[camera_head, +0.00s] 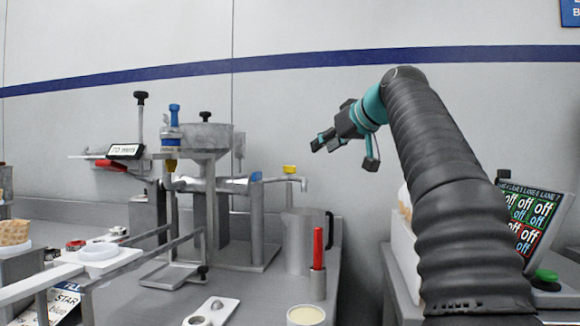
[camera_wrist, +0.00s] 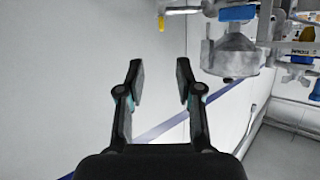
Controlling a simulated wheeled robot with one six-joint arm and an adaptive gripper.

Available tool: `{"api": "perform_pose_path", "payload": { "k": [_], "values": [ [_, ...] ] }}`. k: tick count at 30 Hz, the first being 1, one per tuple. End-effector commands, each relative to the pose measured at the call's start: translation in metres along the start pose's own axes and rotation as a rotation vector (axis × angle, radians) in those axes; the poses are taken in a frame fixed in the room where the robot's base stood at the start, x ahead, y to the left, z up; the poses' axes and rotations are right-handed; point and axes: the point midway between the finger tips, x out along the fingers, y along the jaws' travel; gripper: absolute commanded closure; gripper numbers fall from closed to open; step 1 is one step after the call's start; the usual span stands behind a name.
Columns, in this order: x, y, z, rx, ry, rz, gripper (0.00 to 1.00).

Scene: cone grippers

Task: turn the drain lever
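The steel machine (camera_head: 210,200) stands on the bench at left centre. A small yellow lever (camera_head: 290,169) sits on top of the spout at its right end; it looks like the drain lever. What looks like the same yellow lever (camera_wrist: 161,22) shows near the top of the wrist view, at the end of a pipe. My gripper (camera_head: 347,148) is in the air up and right of the spout, apart from it. Its two fingers are spread with nothing between them, as the wrist view also shows (camera_wrist: 160,82).
A steel jug (camera_head: 299,240) stands below the spout. A red-handled post (camera_head: 318,250) stands in front of it, with a cream-filled cup (camera_head: 306,316) nearer. A lane display (camera_head: 530,225) and green button (camera_head: 546,275) are at right. The air between my gripper and the spout looks clear.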

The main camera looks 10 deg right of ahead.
Motion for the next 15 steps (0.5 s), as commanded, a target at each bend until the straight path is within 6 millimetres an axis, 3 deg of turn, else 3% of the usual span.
{"api": "perform_pose_path", "payload": {
  "k": [5, 15],
  "values": [
    [0.015, -0.005, 0.0, -0.004, -0.002, -0.01, 0.65],
    [0.076, -0.009, -0.001, -0.005, -0.002, -0.015, 0.65]
  ]
}}
